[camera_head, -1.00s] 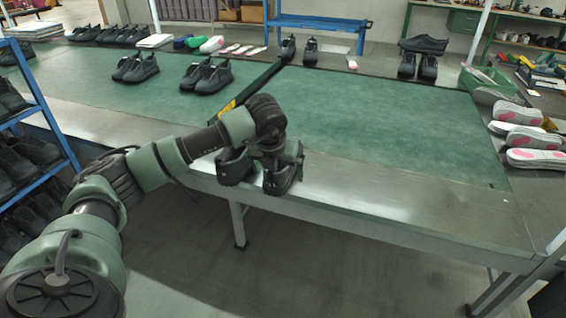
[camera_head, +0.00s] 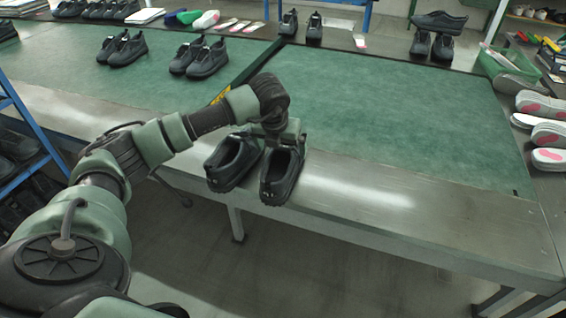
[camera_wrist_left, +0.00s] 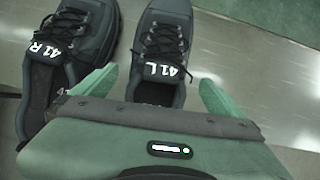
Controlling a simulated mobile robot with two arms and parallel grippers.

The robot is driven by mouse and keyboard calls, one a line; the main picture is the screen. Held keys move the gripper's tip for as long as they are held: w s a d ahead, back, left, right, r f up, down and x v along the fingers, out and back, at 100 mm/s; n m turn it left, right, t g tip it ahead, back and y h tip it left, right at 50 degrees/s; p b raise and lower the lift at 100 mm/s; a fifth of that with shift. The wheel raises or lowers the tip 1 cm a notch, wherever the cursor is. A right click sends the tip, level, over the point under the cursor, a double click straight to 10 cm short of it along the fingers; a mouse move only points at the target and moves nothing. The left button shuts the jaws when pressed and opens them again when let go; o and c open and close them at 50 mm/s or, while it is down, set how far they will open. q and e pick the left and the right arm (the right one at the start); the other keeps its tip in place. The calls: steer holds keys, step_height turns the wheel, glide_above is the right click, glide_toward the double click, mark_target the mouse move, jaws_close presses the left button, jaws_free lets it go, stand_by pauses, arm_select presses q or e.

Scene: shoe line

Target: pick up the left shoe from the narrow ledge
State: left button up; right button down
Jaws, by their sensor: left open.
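Two dark shoes stand side by side on the bare metal ledge (camera_head: 370,190) at the near edge of the bench. In the left wrist view, the one tagged 41 L (camera_wrist_left: 164,40) is the left shoe, and the one tagged 41 R (camera_wrist_left: 60,65) lies to its left. In the head view, the left shoe appears to be the right-hand one (camera_head: 281,178); the other (camera_head: 232,163) is beside it. My left gripper (camera_head: 284,134) is open, over the left shoe, and also shows in the wrist view (camera_wrist_left: 152,90), one finger to each side of that shoe. Contact cannot be told.
Green mat (camera_head: 400,120) covers the bench behind the ledge. Two shoe pairs (camera_head: 199,57) (camera_head: 122,48) stand further back. Several pale soles (camera_head: 545,132) lie at the right. A blue rack (camera_head: 28,140) stands at the left. The ledge right of the shoes is clear.

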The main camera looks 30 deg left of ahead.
mark_target(285, 164)
arm_select(q)
steer(key=shift+p+x, duration=0.3)
steer(key=shift+x, duration=0.65)
steer(key=x, duration=0.3)
steer(key=shift+s+d, duration=0.1)
steer(key=shift+f, duration=0.4)
steer(key=c, duration=1.5)
steer(key=shift+w, duration=0.2)
steer(key=shift+c, duration=1)
arm_select(e)
steer(key=shift+s+d+r, duration=0.25)
steer(key=shift+s+r, duration=0.25)
steer(key=shift+s, duration=0.1)
